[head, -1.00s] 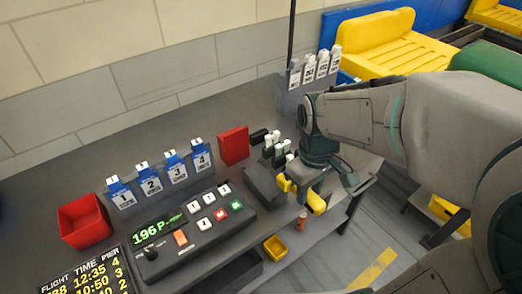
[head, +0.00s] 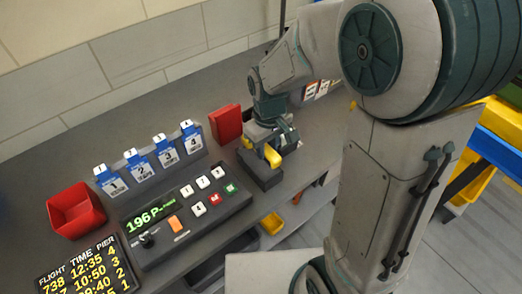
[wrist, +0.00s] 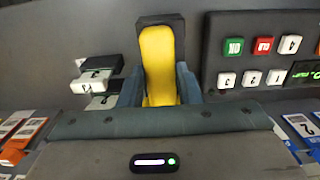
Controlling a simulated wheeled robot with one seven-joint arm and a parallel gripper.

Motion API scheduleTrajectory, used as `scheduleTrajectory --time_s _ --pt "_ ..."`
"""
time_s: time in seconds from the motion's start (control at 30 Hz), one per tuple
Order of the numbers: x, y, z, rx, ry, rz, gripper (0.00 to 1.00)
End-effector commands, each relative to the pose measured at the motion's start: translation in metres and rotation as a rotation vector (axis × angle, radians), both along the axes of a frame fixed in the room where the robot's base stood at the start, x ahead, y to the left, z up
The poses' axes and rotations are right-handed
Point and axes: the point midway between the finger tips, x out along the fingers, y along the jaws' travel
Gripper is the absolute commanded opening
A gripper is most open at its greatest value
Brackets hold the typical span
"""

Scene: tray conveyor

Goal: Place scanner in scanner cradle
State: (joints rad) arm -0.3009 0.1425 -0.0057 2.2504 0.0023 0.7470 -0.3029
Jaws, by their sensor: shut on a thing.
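The scanner (head: 272,155), with yellow parts, is held in my gripper (head: 264,141) in the head view. Yellow shows on both sides of the jaws. In the wrist view the scanner (wrist: 159,65) is a long yellow piece with a dark border, between the two grey-blue fingers. A dark grey block (head: 261,178), which looks like the scanner cradle, is directly below it on the counter. My gripper hides much of the block. I cannot tell whether the scanner touches the block or is seated in it.
A keypad console (head: 185,222) with a green display lies left of the block. A red box (head: 226,123) stands behind, near blue numbered tags (head: 165,150). A red bin (head: 77,208) is at the left. Black-and-white numbered pieces (wrist: 95,80) are close beside my fingers.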

Motion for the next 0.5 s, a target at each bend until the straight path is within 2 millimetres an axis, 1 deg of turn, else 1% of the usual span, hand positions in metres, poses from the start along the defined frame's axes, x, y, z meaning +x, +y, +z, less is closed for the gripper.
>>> scheduleTrajectory --time_s 0.1,0.27,0.5 --pt "0.009 0.009 -0.007 -0.001 0.001 0.001 0.01" --pt "0.014 0.013 -0.013 0.000 0.000 -0.001 0.01" --pt "0.013 0.012 -0.044 -0.001 0.003 -0.002 0.01"
